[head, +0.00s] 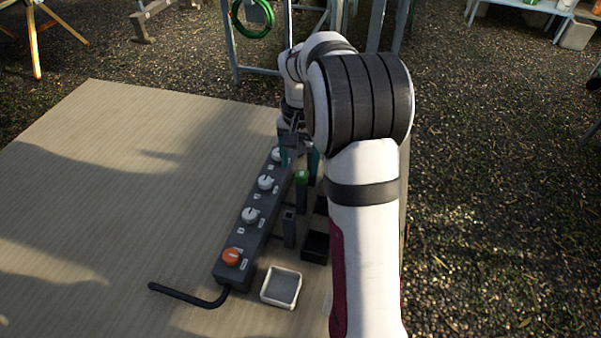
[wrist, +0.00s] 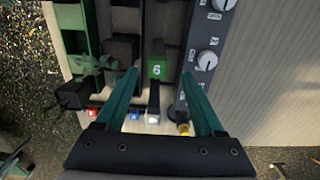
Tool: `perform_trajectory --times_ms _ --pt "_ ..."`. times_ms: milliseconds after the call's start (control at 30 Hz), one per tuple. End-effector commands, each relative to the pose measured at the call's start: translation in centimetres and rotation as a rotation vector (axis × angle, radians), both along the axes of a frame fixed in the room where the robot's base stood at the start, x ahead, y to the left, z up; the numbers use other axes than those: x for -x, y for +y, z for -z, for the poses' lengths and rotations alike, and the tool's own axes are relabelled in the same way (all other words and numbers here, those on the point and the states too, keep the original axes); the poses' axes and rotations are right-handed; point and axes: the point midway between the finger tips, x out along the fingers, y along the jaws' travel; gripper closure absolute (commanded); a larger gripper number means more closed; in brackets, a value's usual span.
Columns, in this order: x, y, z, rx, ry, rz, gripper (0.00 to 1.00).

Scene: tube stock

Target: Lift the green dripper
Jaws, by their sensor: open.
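A green-topped dark upright piece (head: 301,178), apparently the green dripper, stands beside the knob panel in the head view. In the wrist view its green face (wrist: 156,67) bears a white numeral and lies between the teal fingertips. My gripper (wrist: 160,76) is open, with a finger on either side of that face in the picture. I cannot tell whether either finger touches it. In the head view my gripper (head: 298,160) is at the panel's far end, partly hidden by my arm. A darker green part (wrist: 80,66) shows at the left of the wrist view.
A dark panel (head: 238,228) with several white knobs and one orange knob runs alongside. A dark post (head: 289,228) and black open bins (head: 315,247) stand to its right. A small pale tray (head: 281,287) and a black bent rod (head: 188,296) lie nearer. The left tabletop (head: 110,190) is clear.

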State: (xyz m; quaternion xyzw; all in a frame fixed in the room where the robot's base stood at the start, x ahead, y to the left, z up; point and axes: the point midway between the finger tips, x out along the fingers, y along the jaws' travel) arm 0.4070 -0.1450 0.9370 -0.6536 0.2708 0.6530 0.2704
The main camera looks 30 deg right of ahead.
Motion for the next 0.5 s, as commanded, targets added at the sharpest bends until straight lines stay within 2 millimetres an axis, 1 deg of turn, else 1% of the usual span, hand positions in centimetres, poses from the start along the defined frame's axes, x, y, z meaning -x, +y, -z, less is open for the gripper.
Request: perform_trajectory --times_ms 33,100,200,300,433,467,500 --pt "0.2 -0.2 1.1 -0.003 0.004 0.001 0.30" --pt "0.2 -0.5 2.5 -0.001 0.004 0.001 0.30" --pt "0.2 -0.5 4.0 -0.003 0.003 0.001 0.30" --pt "0.1 -0.5 4.4 -0.001 0.000 0.000 0.30" --pt "0.1 -0.5 4.4 -0.001 0.000 0.000 0.30" --pt "0.1 -0.5 4.4 -0.001 0.000 0.000 0.32" --pt "0.1 -0.5 4.4 -0.001 0.000 0.000 0.39"
